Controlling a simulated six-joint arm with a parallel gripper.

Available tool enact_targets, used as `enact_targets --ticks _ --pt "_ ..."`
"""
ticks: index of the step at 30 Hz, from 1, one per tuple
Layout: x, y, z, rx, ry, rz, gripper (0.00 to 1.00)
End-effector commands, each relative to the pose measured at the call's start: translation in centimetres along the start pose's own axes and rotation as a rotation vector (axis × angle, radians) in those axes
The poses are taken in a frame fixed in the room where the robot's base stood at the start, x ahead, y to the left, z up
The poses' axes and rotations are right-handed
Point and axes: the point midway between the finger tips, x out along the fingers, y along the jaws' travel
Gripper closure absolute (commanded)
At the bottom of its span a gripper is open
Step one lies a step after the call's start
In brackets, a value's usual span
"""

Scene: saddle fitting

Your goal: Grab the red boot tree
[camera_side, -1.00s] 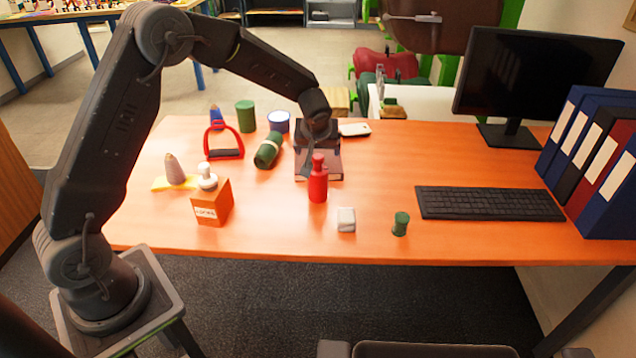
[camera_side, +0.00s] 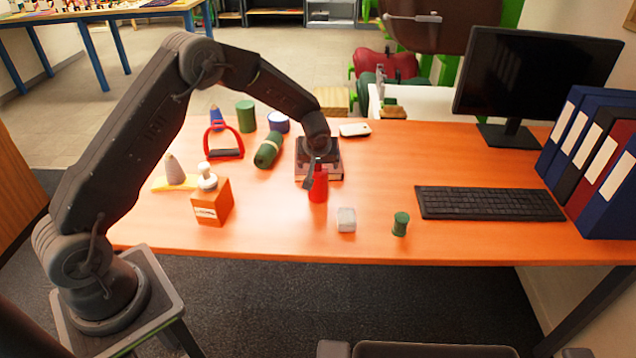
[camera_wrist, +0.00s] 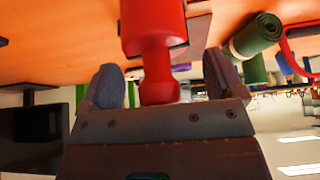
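The red boot tree (camera_side: 318,188) stands upright on the orange desk and looks like a bottle with a narrow neck and rounded knob. My gripper (camera_side: 315,168) is at its top in the side view and hides much of the neck and knob. In the wrist view the red boot tree (camera_wrist: 153,35) reaches between the two grey fingers of my gripper (camera_wrist: 165,82). There is a gap on each side of the knob, so the fingers are open and not closed on it.
A dark book-like box (camera_side: 322,172) lies just behind. A green roll (camera_side: 269,150) and red stirrup (camera_side: 224,142) are to the left, with an orange box (camera_side: 212,203) nearer. A white block (camera_side: 346,220) and green spool (camera_side: 401,224) stand front right, the keyboard (camera_side: 490,203) beyond.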

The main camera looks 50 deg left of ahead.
Motion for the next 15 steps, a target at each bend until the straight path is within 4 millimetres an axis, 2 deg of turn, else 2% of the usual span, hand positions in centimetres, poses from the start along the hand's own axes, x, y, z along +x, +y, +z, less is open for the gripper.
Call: enact_targets --ticks 2,15 --pt "-0.02 0.0 0.01 0.0 0.0 0.0 0.21" --pt "-0.05 0.01 0.02 0.001 0.0 0.0 0.63"
